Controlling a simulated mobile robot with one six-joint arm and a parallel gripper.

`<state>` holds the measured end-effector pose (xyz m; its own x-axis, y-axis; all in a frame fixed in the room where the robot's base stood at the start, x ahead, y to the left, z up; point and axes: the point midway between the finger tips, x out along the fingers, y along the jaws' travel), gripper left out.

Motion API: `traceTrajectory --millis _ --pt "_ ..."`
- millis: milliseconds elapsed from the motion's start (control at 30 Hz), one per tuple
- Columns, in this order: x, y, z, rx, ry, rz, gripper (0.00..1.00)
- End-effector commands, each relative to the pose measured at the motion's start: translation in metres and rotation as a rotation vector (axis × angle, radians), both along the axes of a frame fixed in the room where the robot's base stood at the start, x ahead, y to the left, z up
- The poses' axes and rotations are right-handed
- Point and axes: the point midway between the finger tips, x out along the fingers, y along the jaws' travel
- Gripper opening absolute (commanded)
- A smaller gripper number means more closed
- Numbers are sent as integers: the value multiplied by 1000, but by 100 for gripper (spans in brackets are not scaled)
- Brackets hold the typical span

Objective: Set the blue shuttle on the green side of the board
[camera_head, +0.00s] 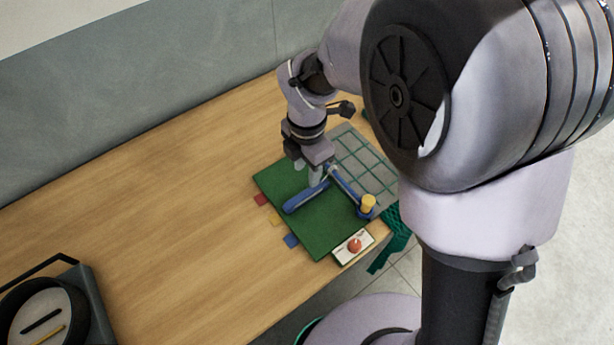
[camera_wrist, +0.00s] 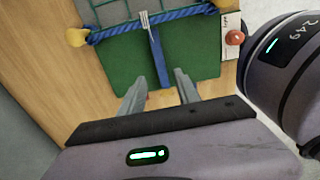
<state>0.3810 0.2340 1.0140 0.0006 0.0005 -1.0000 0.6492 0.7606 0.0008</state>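The board has a plain green side (camera_head: 325,235) and a grey side with a green grid (camera_head: 365,165), with a thick blue rope (camera_head: 346,186) between them. The blue shuttle (camera_head: 304,198) lies over the green side, its rounded end well inside the green. In the wrist view, the shuttle (camera_wrist: 157,58) has a pale forked tip that reaches across the rope towards the grid. My gripper (camera_wrist: 160,78) is open above the green side, its fingers apart on either side of the shuttle's near end. In the head view, my gripper (camera_head: 314,174) partly hides the shuttle's far end.
Yellow-topped posts (camera_head: 368,204) stand at the rope's ends. A white card with a red knob (camera_head: 354,245) sits at the board's edge. Green netting (camera_head: 396,235) hangs off the table edge. A dark container (camera_head: 92,300) stands lower left. The wooden table (camera_head: 150,190) is clear left of the board.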

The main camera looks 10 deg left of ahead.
Motion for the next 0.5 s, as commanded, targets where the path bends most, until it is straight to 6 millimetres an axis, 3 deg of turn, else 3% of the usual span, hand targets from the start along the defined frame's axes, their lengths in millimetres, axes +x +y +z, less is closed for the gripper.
traceTrajectory --millis 67,233,300,367,467,500 --pt "0 0 11 1 -1 0 39" --pt "0 -1 16 0 0 -5 39" --pt "1 -9 28 16 -14 -95 39" --pt "0 -29 53 52 -38 -304 39" --pt "-14 -83 111 171 -80 -896 39" --pt "-26 -105 132 233 -86 -1168 39"
